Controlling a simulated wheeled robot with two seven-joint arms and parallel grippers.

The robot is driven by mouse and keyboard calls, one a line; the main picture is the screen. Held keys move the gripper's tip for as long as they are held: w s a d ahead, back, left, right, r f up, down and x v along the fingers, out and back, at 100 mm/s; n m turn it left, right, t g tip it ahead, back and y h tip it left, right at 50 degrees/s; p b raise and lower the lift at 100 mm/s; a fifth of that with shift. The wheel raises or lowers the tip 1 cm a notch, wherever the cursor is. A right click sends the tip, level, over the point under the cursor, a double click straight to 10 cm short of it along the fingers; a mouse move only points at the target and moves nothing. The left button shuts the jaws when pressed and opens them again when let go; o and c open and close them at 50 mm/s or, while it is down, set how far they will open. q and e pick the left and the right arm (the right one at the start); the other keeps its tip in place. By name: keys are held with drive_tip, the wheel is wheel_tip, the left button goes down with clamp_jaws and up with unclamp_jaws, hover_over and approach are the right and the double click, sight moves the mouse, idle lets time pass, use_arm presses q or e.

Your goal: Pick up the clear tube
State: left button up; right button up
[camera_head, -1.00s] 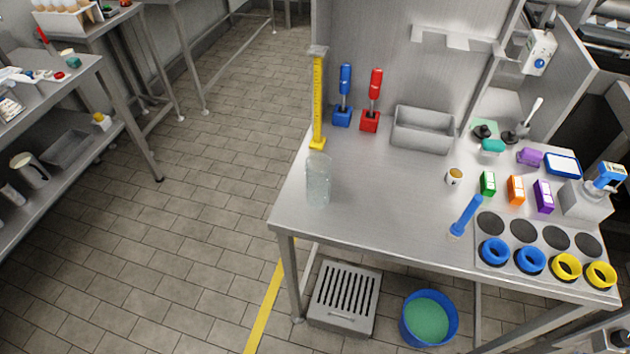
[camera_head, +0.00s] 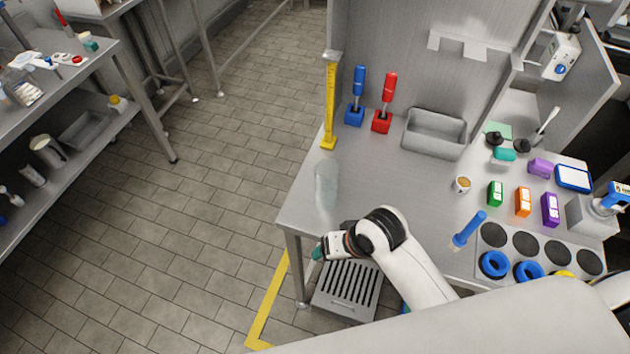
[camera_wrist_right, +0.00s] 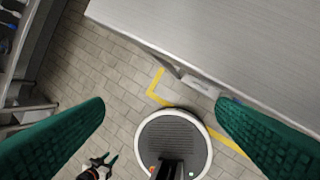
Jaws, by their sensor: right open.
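The clear tube (camera_head: 326,186) is a translucent cylinder standing upright near the left edge of the steel table (camera_head: 400,185). My right gripper (camera_head: 317,252) is past the table's front left corner, nearer to me than the tube and apart from it. In the right wrist view its green fingers (camera_wrist_right: 160,115) are wide apart with nothing between them. The tube does not show in that view. My left gripper (camera_wrist_right: 106,159) shows small and low in the right wrist view, its fingers spread and empty. It is not in the head view.
A yellow ruler stand (camera_head: 330,105) is behind the tube. Blue (camera_head: 357,95) and red (camera_head: 385,102) tools stand nearby. A grey tray (camera_head: 435,133), a small cup (camera_head: 462,184) and a blue cylinder (camera_head: 469,229) are farther right. The tabletop right of the tube is clear.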

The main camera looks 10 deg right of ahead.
drive_tip(key=w+a+r+m+g, duration=0.2)
drive_tip(key=w+a+r+m, duration=0.25)
drive_tip(key=w+r, duration=0.35)
drive_tip(key=w+d+r+m+g+h, duration=0.1)
drive_tip(key=w+d+r+m+h, duration=0.2)
drive_tip(key=w+d+r+m, duration=0.4)
drive_tip(key=m+p, duration=0.1)
drive_tip(key=p, duration=0.1)
approach(327, 175)
drive_tip(key=s+f, duration=0.2)
drive_tip(key=shift+s+a+f, duration=0.2)
drive_tip(key=shift+s+a, duration=0.1)
drive_tip(key=shift+a, duration=0.1)
wheel_tip(327, 175, down, 4)
drive_tip(key=shift+w+d+f+p, duration=0.1)
drive_tip(key=shift+w+p, duration=0.05)
drive_tip(key=shift+p, duration=0.9)
drive_tip(key=shift+f, duration=0.55)
drive_tip(key=c, duration=1.1)
